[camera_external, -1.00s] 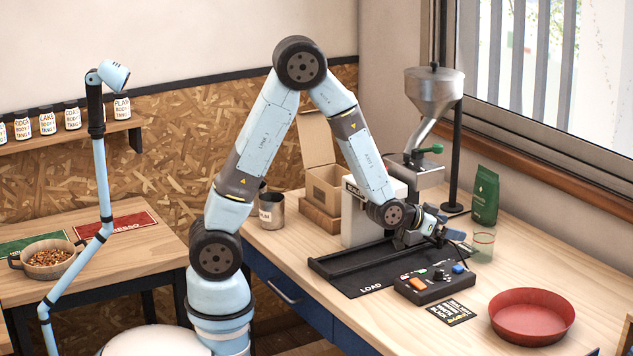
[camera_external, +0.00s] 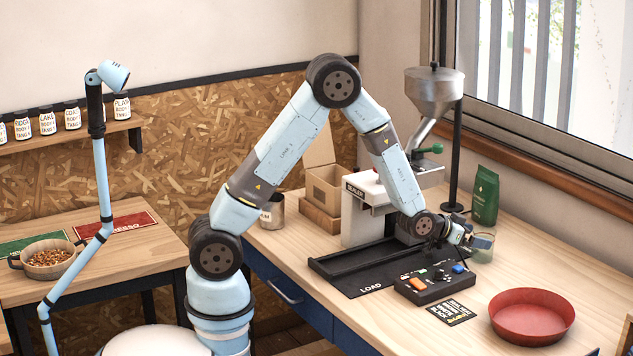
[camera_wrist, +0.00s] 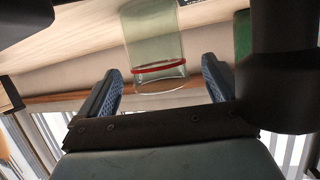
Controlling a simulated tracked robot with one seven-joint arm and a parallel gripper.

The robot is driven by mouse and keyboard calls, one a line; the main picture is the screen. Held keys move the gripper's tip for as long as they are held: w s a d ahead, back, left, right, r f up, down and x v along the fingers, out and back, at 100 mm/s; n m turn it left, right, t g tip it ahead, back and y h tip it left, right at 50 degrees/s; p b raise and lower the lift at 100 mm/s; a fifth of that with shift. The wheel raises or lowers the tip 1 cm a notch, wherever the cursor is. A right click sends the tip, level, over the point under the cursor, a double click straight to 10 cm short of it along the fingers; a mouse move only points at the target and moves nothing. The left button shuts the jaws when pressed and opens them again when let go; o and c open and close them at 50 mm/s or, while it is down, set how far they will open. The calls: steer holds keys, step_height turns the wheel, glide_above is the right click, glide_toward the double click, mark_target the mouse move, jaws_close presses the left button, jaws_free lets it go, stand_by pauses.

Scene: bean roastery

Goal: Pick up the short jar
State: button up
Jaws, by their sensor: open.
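The short jar (camera_external: 483,247) is a clear greenish glass with a red band near its rim. It stands upright on the wooden counter, right of the black control box. In the wrist view the jar (camera_wrist: 155,45) lies ahead of my gripper, between the lines of its two fingers. My gripper (camera_external: 466,237) is open and at the jar's left side in the external view. In the wrist view my gripper (camera_wrist: 163,85) shows two spread blue fingers, with the jar's rim end reaching between them. The jar is not clamped. The exact gap to each finger is unclear.
A green bag (camera_external: 485,195) stands just behind the jar. The control box (camera_external: 435,284) and black loading tray (camera_external: 365,268) lie in front and left. A red bowl (camera_external: 532,316) sits at the front right. The sealer (camera_external: 370,205) and metal hopper (camera_external: 434,92) stand behind my arm.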

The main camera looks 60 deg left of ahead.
mark_target(485, 226)
steer(key=shift+x, duration=2.1)
steer(key=shift+d+r, duration=0.1)
steer(key=shift+d, duration=0.05)
steer(key=c, duration=1.1)
steer(key=shift+r, duration=0.45)
step_height(485, 226, up, 3)
steer(key=shift+f, duration=0.2)
steer(key=r+v, duration=0.1)
steer(key=v, duration=0.4)
steer(key=w+r+v, duration=0.1)
steer(key=v, duration=0.5)
steer(key=r+v, duration=0.1)
steer(key=v, duration=0.4)
steer(key=shift+a+r, duration=0.15)
steer(key=shift+a, duration=0.15)
